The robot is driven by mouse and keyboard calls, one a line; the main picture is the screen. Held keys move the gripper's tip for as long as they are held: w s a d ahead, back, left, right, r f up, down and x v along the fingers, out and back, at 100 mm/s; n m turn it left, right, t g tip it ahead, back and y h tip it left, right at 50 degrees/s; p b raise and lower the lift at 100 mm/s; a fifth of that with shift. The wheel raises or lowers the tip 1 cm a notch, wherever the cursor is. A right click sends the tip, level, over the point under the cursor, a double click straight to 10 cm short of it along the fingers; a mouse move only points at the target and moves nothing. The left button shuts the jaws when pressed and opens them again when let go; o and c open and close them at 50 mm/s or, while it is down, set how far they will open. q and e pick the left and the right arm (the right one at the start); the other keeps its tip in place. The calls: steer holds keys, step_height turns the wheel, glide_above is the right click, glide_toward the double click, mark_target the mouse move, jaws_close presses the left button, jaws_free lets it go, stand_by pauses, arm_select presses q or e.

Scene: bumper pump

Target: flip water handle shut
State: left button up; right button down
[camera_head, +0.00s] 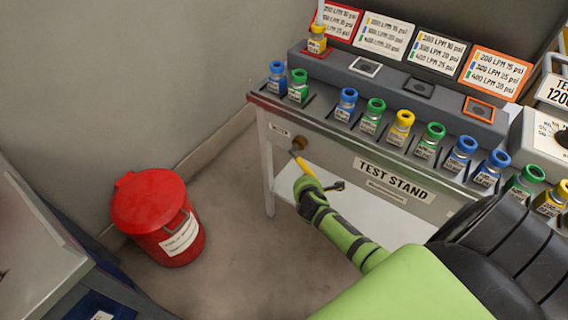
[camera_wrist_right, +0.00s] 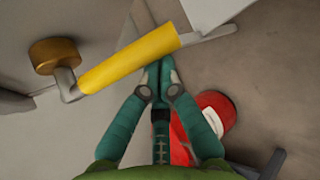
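The water handle (camera_head: 302,163) is a yellow lever on a brass valve (camera_head: 299,144), at the left end of the test stand's front. In the head view it slopes down and to the right. In the right wrist view the yellow handle (camera_wrist_right: 130,58) crosses the upper middle, with the brass knob (camera_wrist_right: 55,60) at its left. My right gripper (camera_wrist_right: 158,68) has its teal fingers together, the tips at the handle's lower edge near its right end. I cannot tell whether they touch it. In the head view my right gripper (camera_head: 302,180) is just below the handle. My left gripper is out of view.
The test stand (camera_head: 340,163) carries several colour-capped bottles along its front, with label cards behind. A small black lever (camera_head: 335,186) sits right of my gripper. A red bin (camera_head: 158,215) stands on the floor at left, with clear floor between it and the stand.

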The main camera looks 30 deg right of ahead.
mark_target(312, 174)
steer(key=r+g+p, duration=0.1)
steer(key=p, duration=0.2)
steer(key=s+r+n+g+h+p, duration=0.1)
steer(key=r+p, duration=0.1)
steer(key=p, duration=0.1)
steer(key=s+d+r+n+g+p, duration=0.1)
steer(key=g+p, duration=0.1)
steer(key=p, duration=0.1)
steer(key=shift+r, duration=0.25)
steer(key=shift+s+d+r+n+g+h+p, duration=0.1)
steer(key=shift+s+r+n+g+h+p, duration=0.25)
steer(key=shift+p, duration=0.5)
steer(key=shift+w+d+r+m+g+h+p, duration=0.1)
steer(key=shift+r+g+p, duration=0.15)
steer(key=shift+r+p, duration=0.4)
steer(key=shift+f, duration=0.25)
